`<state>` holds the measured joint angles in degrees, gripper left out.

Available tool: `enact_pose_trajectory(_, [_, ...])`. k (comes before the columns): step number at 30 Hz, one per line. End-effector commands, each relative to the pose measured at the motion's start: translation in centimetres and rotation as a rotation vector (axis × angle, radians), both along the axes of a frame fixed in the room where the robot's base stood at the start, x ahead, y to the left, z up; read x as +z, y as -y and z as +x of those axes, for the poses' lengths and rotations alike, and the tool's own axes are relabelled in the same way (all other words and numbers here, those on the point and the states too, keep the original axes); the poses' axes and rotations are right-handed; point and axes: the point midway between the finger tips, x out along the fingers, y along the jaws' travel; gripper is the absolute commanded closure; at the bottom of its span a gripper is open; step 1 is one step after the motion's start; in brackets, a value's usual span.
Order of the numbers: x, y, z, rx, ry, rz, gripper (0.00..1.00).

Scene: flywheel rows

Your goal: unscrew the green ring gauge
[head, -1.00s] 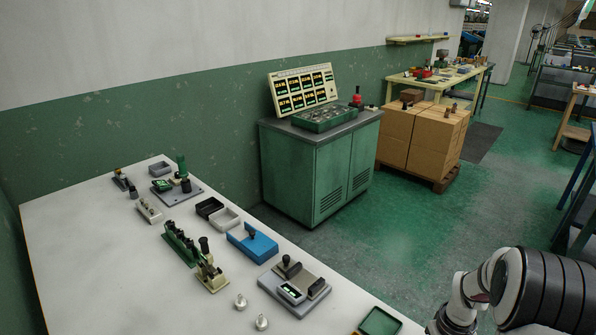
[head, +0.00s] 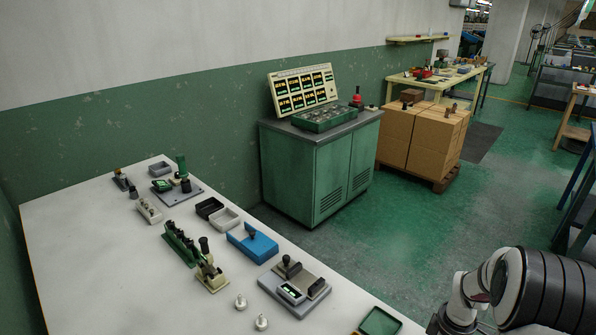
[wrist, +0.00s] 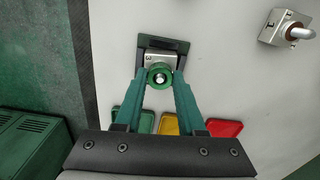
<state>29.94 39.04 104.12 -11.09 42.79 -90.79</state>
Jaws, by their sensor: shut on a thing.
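The green ring gauge (wrist: 160,84) shows in the wrist view as a round green ring around a bright metal centre. It sits against a metal block (wrist: 148,59) in a dark holder (wrist: 163,42) on the pale table. My gripper (wrist: 160,78) is shut on the ring gauge, with one green finger on each side of it. Whether its thread is still engaged cannot be seen. In the head view, only part of my arm shows at the lower right; the gripper and the ring gauge are out of that view.
Green, yellow (wrist: 169,124) and red (wrist: 224,128) trays lie close under my fingers in the wrist view. A metal block with a rod (wrist: 289,29) stands at the upper right. The table's edge is at the left, with a green cabinet (wrist: 35,145) beyond it.

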Motion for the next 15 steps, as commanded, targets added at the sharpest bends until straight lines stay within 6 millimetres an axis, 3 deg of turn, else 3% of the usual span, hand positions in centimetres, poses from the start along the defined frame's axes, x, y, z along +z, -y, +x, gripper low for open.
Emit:
enact_pose_trajectory(3, [0.04, 0.02, 0.04, 0.032, 0.001, -0.001, 1.0])
enact_pose_trajectory(9, [0.07, 0.02, 0.04, 0.403, 0.001, -0.001, 1.0])
enact_pose_trajectory(15, [0.07, 0.02, 0.04, 0.44, 0.001, -0.001, 1.0])
